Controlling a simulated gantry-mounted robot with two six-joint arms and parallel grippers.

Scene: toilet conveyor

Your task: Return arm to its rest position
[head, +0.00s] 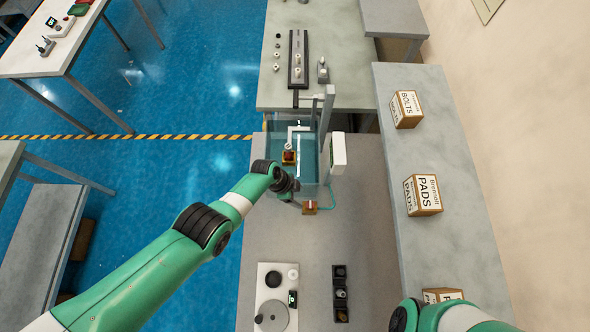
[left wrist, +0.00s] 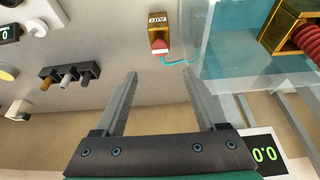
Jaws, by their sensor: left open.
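My left arm (head: 215,228) reaches from the lower left to the clear blue-walled chamber (head: 308,178). Its gripper (head: 289,190) is beside the front of the chamber, and the fingertips are hard to make out in the head view. In the left wrist view the gripper (left wrist: 158,75) has its two fingers wide apart with nothing between them. A small orange box with a red top (left wrist: 159,44) is beyond the fingertips; it also shows in the head view (head: 310,208). My right arm (head: 450,316) shows only in part at the lower right, and its gripper is out of view.
The chamber holds an orange-based part (head: 289,157) and has a white display unit (head: 338,153) at its right. A white scale-like device (head: 270,280) and a black holder (head: 340,293) stand nearer. Cardboard boxes (head: 424,195) line the right shelf. The bench's middle is clear.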

